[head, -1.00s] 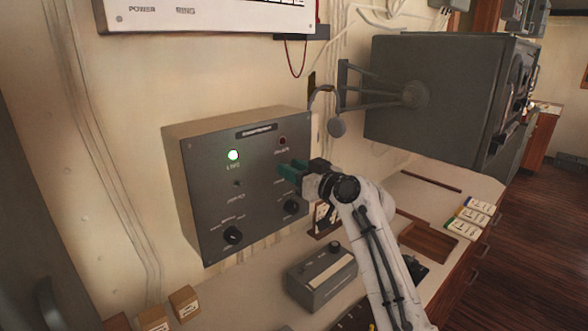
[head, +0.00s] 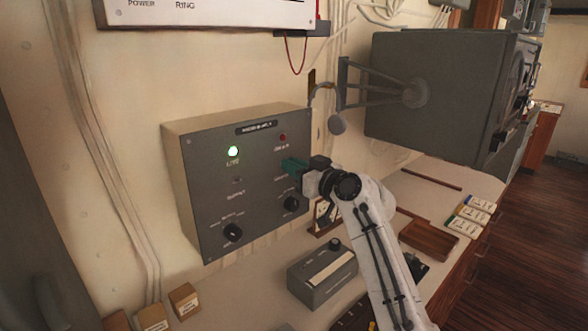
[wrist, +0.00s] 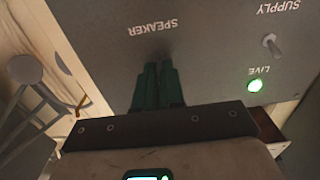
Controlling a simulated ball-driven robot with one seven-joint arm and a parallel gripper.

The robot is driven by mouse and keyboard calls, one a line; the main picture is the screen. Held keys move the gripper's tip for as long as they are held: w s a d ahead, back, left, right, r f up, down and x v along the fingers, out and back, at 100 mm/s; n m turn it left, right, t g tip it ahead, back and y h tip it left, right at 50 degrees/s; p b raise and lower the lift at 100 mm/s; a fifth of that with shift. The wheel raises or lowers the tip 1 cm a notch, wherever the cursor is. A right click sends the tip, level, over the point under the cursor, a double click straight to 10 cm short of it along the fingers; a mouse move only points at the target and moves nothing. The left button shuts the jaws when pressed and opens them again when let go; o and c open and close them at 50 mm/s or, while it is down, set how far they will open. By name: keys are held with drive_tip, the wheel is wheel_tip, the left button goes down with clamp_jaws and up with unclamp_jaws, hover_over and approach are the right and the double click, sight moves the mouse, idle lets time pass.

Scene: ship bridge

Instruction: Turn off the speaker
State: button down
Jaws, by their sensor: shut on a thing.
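The grey control panel (head: 215,190) is a box on the wall with a lit green LIVE lamp (head: 233,151), a dark red lamp (head: 283,138), a small supply toggle (head: 238,180) and two black knobs. My gripper (head: 287,165) is at the right part of the panel face, below the red lamp. In the wrist view, its green fingers (wrist: 159,66) are close together at the panel, beside the upside-down SPEAKER label (wrist: 152,27). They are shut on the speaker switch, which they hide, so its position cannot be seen. The supply toggle also shows there (wrist: 271,45).
A large dark grey cabinet (head: 425,100) on a wall bracket stands out to the right of the panel. Below it, the counter holds a grey box with a knob (head: 322,278), a brown tray (head: 428,241) and small cartons (head: 184,299).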

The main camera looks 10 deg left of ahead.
wheel_tip(320, 180, down, 3)
drive_tip(key=t+y+b, duration=0.2)
drive_tip(key=b, duration=1.3)
drive_tip(key=t+y+b, duration=0.2)
drive_tip(key=y+b, duration=0.1)
drive_tip(key=b, duration=1.3)
drive_tip(key=shift+w+a+f+b, duration=0.1)
drive_tip(key=shift+f+b, duration=0.05)
drive_tip(key=shift+b, duration=0.15)
drive_tip(key=shift+w+a+t+y+b, duration=0.15)
drive_tip(key=shift+t+y+b, duration=0.45)
drive_tip(key=shift+y+b, duration=0.45)
drive_tip(key=shift+a+f+t+y, duration=0.1)
drive_tip(key=shift+f+t+y, duration=0.15)
drive_tip(key=shift+t, duration=0.15)
drive_tip(key=c, duration=1.2)
unclamp_jaws()
drive_tip(key=shift+r, duration=0.1)
drive_tip(key=shift+c, duration=0.2)
